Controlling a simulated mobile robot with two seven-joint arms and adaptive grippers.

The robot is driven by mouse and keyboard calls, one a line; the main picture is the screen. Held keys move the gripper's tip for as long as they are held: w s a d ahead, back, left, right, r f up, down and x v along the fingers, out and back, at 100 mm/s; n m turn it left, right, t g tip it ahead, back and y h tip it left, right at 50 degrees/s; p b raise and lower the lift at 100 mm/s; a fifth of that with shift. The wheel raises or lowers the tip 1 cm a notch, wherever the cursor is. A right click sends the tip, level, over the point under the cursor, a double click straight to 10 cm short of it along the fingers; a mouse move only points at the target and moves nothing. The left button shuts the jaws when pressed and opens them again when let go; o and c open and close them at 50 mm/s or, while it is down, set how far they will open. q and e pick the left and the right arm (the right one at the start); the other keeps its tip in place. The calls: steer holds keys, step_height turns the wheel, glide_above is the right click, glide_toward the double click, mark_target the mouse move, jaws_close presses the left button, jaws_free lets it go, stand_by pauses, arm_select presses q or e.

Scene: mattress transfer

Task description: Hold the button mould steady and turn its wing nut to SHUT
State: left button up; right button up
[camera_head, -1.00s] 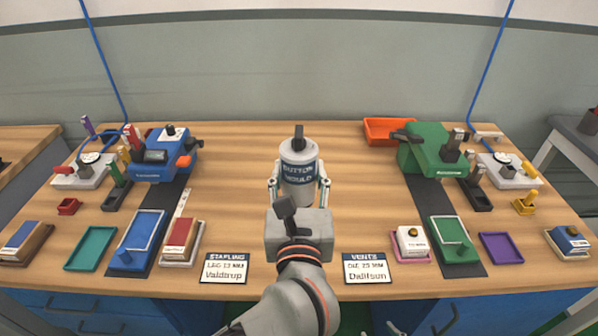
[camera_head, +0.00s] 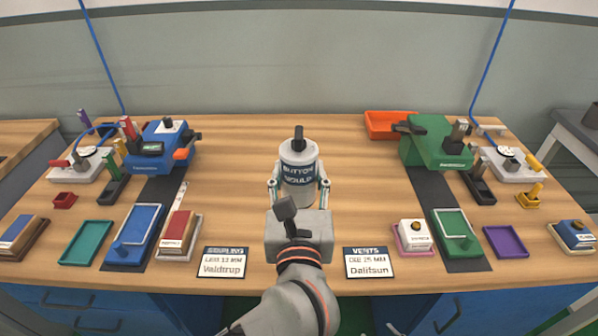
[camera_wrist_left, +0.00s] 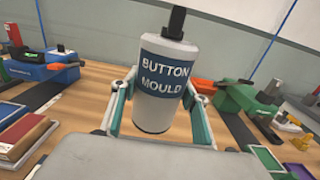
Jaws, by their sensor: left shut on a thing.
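The button mould (camera_head: 298,172) is a grey-white upright cylinder with a dark blue BUTTON MOULD band, over the middle of the bench. It also fills the middle of the left wrist view (camera_wrist_left: 166,105). A dark upright piece (camera_head: 298,133), seemingly the wing nut, stands on its top; no SHUT mark is readable. My left gripper (camera_head: 298,186) is shut on the mould, one finger on each side low down. I cannot tell whether the mould's base touches the bench. My right gripper is out of view.
A blue machine (camera_head: 165,147) stands back left and a green machine (camera_head: 436,150) back right. An orange tray (camera_head: 388,124) lies at the back. Two cards (camera_head: 222,262) (camera_head: 369,262) lie near the front edge. Bare wood surrounds the mould.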

mark_target(299, 206)
arm_select(q)
steer(key=shift+f, duration=0.25)
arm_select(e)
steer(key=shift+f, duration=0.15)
arm_select(q)
steer(key=shift+f+b, duration=1.1)
steer(key=shift+f, duration=0.05)
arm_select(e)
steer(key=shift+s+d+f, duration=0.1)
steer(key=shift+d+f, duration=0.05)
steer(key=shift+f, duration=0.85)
arm_select(q)
steer(key=shift+f+b, duration=0.55)
steer(key=shift+f, duration=0.15)
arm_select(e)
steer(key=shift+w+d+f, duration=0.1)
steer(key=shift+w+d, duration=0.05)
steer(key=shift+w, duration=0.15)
arm_select(q)
steer(key=shift+f+b, duration=0.65)
steer(key=shift+f, duration=0.2)
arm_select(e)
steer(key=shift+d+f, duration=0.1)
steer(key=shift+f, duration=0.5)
arm_select(q)
steer(key=shift+f+b, duration=0.3)
steer(key=shift+f, duration=0.1)
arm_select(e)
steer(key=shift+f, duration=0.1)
